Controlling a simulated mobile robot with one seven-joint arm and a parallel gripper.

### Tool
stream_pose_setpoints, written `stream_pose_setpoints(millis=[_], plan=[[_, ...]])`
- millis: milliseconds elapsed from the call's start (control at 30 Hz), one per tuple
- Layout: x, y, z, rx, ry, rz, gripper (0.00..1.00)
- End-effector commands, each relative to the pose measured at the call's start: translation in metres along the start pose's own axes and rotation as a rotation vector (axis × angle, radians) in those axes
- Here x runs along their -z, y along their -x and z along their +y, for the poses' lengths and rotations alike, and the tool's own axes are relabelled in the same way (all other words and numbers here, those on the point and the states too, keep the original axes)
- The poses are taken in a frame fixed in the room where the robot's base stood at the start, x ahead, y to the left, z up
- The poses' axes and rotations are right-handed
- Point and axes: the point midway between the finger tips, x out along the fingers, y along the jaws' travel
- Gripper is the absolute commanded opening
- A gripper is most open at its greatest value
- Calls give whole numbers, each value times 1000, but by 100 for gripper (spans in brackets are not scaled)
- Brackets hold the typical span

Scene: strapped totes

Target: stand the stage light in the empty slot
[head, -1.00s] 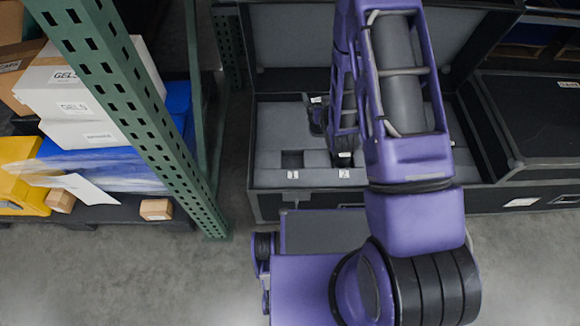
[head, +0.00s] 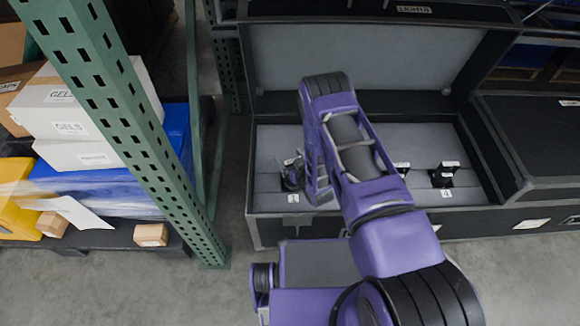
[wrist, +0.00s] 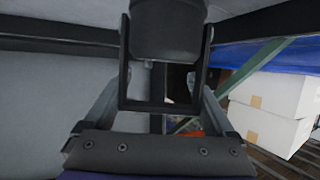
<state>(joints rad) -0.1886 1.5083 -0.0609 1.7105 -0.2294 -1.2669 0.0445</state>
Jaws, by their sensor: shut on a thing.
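The stage light is black, with a round body and a U-shaped yoke, and fills the top middle of the wrist view (wrist: 166,35). My gripper (wrist: 163,94) is shut on its yoke, one finger at each side. In the head view the light (head: 291,179) is a small dark shape at the left of the open, grey-lined case (head: 350,229), just behind the left number label (head: 293,198). The empty slot seen earlier there is now hidden behind the light and my gripper. I cannot tell whether the light's lower end is above or inside it.
Other black lights stand in the case to the right, one at the right label (head: 443,174) and one partly behind my arm (head: 402,168). A green rack post (head: 125,130) stands left, before white boxes (head: 85,115). A closed case (head: 530,130) is at right.

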Motion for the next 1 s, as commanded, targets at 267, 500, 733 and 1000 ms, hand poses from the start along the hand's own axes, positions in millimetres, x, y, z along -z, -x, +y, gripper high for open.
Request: stream_pose_setpoints(millis=[267,500,733,1000], plan=[[-30,-13,0,1,1,3,0],[-31,-14,0,0,1,5,0],[-36,-15,0,0,0,0,97],[-35,-15,0,0,0,0,100]])
